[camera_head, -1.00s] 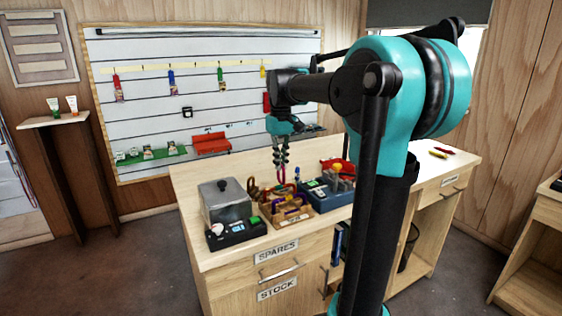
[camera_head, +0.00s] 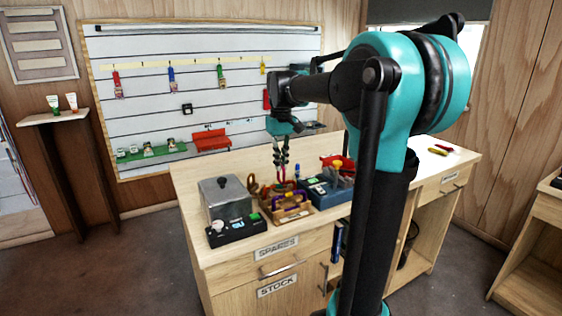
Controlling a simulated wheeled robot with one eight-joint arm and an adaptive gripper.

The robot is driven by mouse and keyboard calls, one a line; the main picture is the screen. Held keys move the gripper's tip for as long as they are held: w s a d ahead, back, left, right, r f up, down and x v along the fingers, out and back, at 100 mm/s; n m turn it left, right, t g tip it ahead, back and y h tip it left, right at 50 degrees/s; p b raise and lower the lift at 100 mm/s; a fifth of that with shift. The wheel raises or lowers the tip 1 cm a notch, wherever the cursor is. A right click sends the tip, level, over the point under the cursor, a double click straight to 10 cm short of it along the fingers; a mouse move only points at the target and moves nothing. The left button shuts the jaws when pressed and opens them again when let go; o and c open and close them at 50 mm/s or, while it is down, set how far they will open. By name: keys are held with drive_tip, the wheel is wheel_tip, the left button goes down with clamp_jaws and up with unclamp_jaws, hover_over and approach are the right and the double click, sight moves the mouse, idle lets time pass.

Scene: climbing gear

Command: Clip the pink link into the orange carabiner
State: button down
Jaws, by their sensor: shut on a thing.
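My gripper (camera_head: 281,162) points down over the wooden tray (camera_head: 306,215) on the workbench, its dark fingers shut on a small pink link (camera_head: 280,175). Only a thin pink part of the link shows at the fingertips; the rest is hidden or too small to make out. An orange-brown carabiner shape (camera_head: 253,188) stands at the left of the tray, left of and slightly below the fingertips. I cannot tell for sure that it is the orange carabiner. The link looks apart from it in this view.
A blue box (camera_head: 328,193) and a red bin (camera_head: 341,163) stand to the right. Purple and yellow gear (camera_head: 291,201) crowds the tray. The bench's right end is mostly clear.

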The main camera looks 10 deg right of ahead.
drive_tip(key=shift+f, duration=0.9)
idle(0.8)
drive_tip(key=shift+w+d+f, duration=0.1)
drive_tip(key=shift+w+d, duration=0.1)
drive_tip(key=shift+d, duration=0.4)
drive_tip(key=shift+w+d+f, duration=0.1)
drive_tip(key=shift+w+d, duration=0.1)
drive_tip(key=shift+d, duration=0.45)
drive_tip(key=shift+w+d, duration=0.2)
drive_tip(key=shift+d, duration=0.4)
idle(1.4)
idle(0.4)
drive_tip(key=c, duration=1.4)
unclamp_jaws()
drive_tip(key=shift+o, duration=0.2)
drive_tip(key=shift+r, duration=0.35)
drive_tip(key=shift+d, duration=0.15)
drive_tip(key=shift+w+d, duration=0.3)
drive_tip(key=shift+d, duration=0.6)
drive_tip(key=shift+w+d, duration=0.3)
drive_tip(key=shift+d, duration=0.55)
